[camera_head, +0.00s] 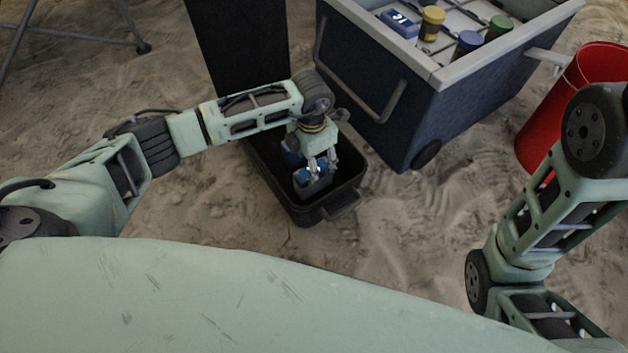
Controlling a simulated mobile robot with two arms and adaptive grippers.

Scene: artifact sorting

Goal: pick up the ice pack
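My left gripper (318,170) points down into an open black case (304,216) on the sand. Its fingertips are at a small blue-and-grey block (312,186) in the case, which looks like an ice pack. The fingers hide part of it, and I cannot tell whether they grip it. A similar blue block with white marks (399,24) lies in the cooler. My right arm shows at the right, but its gripper is out of view.
A large dark blue cooler (375,98) with a pale rim stands behind the case, holding several jars with coloured lids. A red bucket (543,128) stands at the right. The case's dark lid (238,45) stands upright behind. Tripod-like legs (80,40) are at upper left. Sand in front is clear.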

